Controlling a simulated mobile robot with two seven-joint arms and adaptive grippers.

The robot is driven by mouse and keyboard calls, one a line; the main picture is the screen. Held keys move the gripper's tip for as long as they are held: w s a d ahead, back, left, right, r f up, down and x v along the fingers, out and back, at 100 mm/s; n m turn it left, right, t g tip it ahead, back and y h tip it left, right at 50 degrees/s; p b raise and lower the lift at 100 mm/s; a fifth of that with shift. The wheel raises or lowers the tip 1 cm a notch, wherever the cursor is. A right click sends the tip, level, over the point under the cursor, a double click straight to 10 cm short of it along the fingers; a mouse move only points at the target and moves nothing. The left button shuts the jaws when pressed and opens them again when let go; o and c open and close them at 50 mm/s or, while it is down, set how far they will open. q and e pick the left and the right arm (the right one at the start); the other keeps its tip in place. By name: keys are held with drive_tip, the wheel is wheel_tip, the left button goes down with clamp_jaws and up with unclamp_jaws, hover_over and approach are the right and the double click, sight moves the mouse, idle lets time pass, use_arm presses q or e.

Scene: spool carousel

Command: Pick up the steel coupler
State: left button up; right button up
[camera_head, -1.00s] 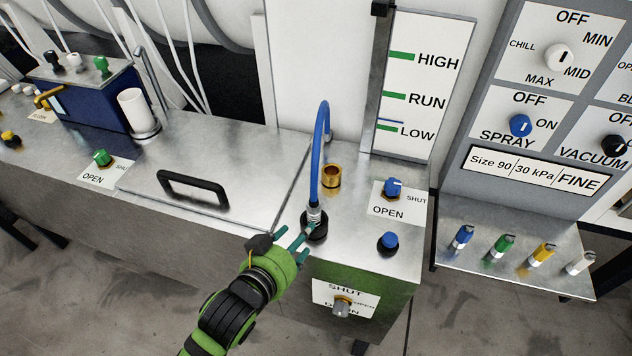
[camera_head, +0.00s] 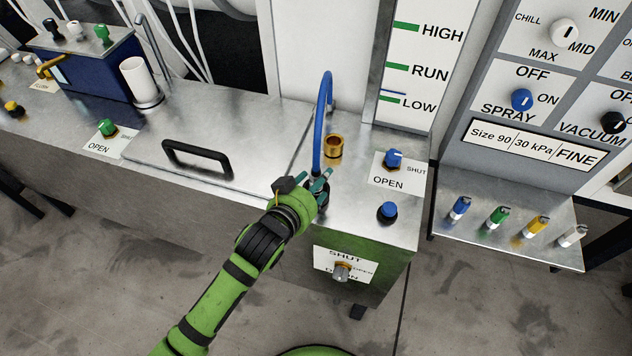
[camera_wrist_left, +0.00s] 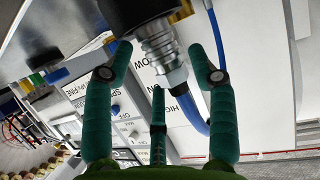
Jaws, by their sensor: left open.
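The steel coupler (camera_wrist_left: 158,45) is a ribbed silver fitting on the end of a blue hose (camera_head: 320,125). In the wrist view it meets a black socket (camera_wrist_left: 135,10) at its far end. My left gripper (camera_head: 314,182) is at the coupler in the head view and hides most of it. In the wrist view the open left gripper (camera_wrist_left: 160,76) has its teal fingers spread on both sides of the coupler, with visible gaps. My right gripper is in neither view.
A brass ring fitting (camera_head: 332,147) stands just behind the hose. A blue valve knob (camera_head: 394,158) and a blue-topped black button (camera_head: 387,211) are to the right. A lid with a black handle (camera_head: 197,158) lies left. Labelled panels rise behind.

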use_arm(q)
drive_tip(key=c, duration=1.1)
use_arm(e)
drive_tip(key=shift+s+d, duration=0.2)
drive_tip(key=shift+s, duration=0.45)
